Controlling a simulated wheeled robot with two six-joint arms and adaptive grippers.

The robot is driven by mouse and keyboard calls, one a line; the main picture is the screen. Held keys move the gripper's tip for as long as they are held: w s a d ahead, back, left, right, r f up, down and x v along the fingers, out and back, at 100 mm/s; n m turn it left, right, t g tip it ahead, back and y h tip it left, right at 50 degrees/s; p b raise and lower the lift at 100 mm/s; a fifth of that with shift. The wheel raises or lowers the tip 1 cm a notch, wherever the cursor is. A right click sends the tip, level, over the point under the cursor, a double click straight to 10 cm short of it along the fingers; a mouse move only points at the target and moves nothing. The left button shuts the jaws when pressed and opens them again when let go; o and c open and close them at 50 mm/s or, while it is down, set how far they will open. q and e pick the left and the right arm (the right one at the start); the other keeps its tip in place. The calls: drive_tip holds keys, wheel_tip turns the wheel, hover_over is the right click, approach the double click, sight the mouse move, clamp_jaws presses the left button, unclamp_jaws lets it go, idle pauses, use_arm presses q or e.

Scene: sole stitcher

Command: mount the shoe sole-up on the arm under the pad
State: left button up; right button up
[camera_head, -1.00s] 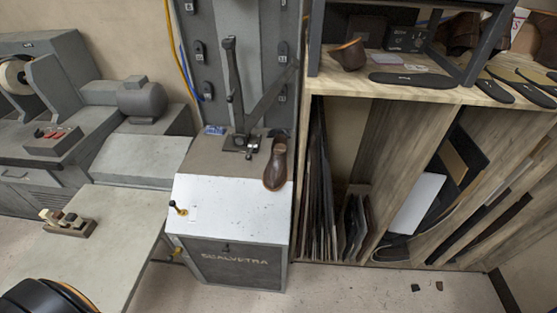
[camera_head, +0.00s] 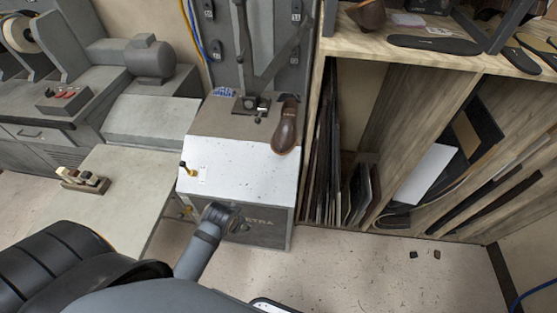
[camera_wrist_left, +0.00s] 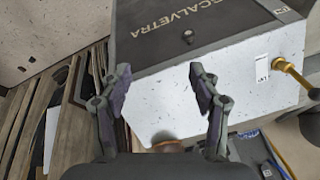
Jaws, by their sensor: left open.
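A dark brown shoe (camera_head: 286,128) lies on the top of the machine cabinet at its right side, toe toward me. Whether its sole faces up is hard to tell. The grey machine post and lever (camera_head: 243,60) stand behind it on a dark base. The arm and pad cannot be told apart clearly. My left gripper (camera_head: 238,222) is low in front of the cabinet front, apart from the shoe. In the left wrist view its fingers (camera_wrist_left: 158,82) are open and empty, with the white cabinet top between them. A brown bit of the shoe (camera_wrist_left: 168,146) shows low there. My right gripper is out of view.
A wooden shelf unit (camera_head: 400,55) stands close on the right. A grey bench (camera_head: 115,180) with small blocks is on the left.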

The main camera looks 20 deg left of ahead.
use_arm(q)
drive_tip(key=w+a+r+m+t+y, duration=0.1)
drive_tip(key=w+r+m+t, duration=0.1)
drive_tip(key=w+r, duration=0.25)
drive_tip(key=m+t, duration=0.7)
drive_tip(key=m, duration=0.5)
approach(282, 147)
drive_tip(key=shift+y, duration=0.3)
drive_tip(key=b+x, duration=0.2)
drive_tip(key=x, duration=0.2)
drive_tip(key=b+x, duration=0.3)
drive_tip(key=x, duration=0.1)
drive_tip(key=shift+d+f, duration=0.2)
drive_tip(key=shift+f, duration=0.05)
drive_tip(key=shift+b+x, duration=0.5)
drive_tip(key=shift+x, duration=0.45)
drive_tip(key=shift+r, duration=0.2)
